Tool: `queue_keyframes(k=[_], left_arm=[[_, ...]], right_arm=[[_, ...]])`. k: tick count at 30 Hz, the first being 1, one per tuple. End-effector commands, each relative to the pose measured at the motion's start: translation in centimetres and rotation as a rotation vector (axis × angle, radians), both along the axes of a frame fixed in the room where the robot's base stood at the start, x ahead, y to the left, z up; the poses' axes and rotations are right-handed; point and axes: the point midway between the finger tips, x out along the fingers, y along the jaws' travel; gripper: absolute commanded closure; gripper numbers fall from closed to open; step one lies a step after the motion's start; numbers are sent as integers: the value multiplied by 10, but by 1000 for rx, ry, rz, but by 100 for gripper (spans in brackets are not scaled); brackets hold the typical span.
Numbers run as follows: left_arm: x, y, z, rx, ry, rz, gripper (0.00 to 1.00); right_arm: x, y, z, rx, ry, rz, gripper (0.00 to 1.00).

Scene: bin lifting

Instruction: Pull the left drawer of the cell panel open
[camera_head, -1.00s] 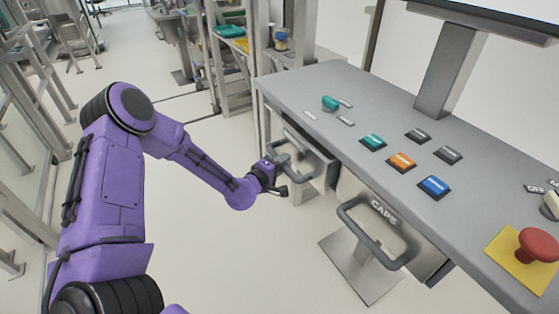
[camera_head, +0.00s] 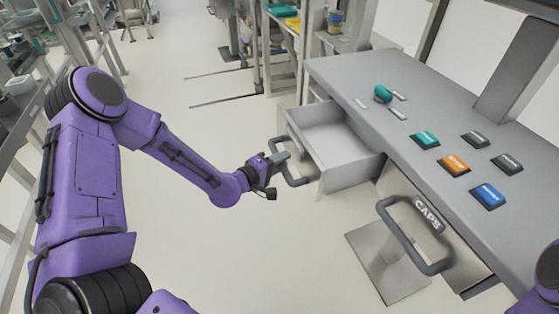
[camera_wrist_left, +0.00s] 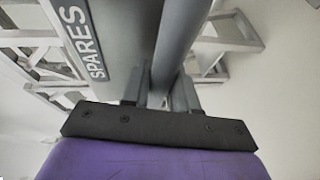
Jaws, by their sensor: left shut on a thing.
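The left drawer (camera_head: 336,150) of the cell panel (camera_head: 440,120) is pulled well out, and its empty grey inside shows in the head view. My left gripper (camera_head: 279,160) is shut on the drawer's dark bar handle (camera_head: 292,168). In the left wrist view the fingers (camera_wrist_left: 160,92) close around the handle bar (camera_wrist_left: 178,40), beside a drawer front (camera_wrist_left: 105,35) marked SPARES. Of my right arm only a purple part shows at the lower right edge of the head view; its gripper is out of frame.
A second drawer marked CAPS (camera_head: 430,215), with its own bar handle (camera_head: 405,240), is shut to the right. Buttons and a green knob (camera_head: 383,93) sit on the panel top. A shelf rack (camera_head: 285,40) stands behind. The floor left of the drawer is clear.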

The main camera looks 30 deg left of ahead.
Motion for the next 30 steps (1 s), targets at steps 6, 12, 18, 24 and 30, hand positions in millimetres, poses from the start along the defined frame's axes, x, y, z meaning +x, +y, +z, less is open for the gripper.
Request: queue_keyframes(k=[6,12,18,24,30], left_arm=[[-1,0,0,1,1,0,52],[-1,1,0,0,1,1,52],[-19,7,5,-3,0,3,52],[-64,22,15,-1,-1,3,52],[-94,31,19,0,0,1,52]], right_arm=[[0,0,0,0,0,0,100],[0,0,0,0,0,0,100],[0,0,0,0,0,0,100],[0,0,3,0,0,0,100],[0,0,6,0,0,0,100]])
